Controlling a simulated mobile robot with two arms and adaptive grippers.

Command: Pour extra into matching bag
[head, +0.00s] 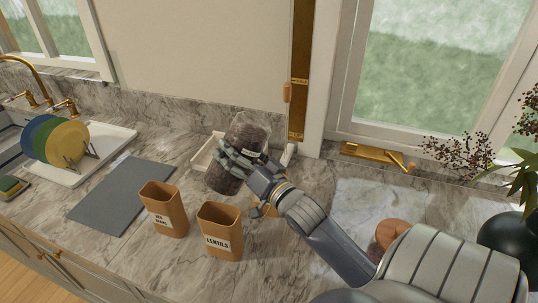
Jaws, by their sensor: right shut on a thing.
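My right gripper (238,158) is shut on a dark, speckled container (248,131) and holds it tilted above the counter. The container seems clear-walled with dark contents; part of it is hidden by the fingers. Below it stand two open brown paper bags. The front bag (219,234) has a label reading LENTILS. The other bag (163,210), to its left, has a label too small to read surely. The container is behind and above the LENTILS bag, apart from it. Another brown thing (262,209) shows partly behind my right wrist. My left gripper is not in view.
A white tray (206,151) lies behind the container. A grey mat (118,196) lies left of the bags. A dish rack with colored plates (62,146) stands further left by the sink. A dark vase (508,240) with branches is at right.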

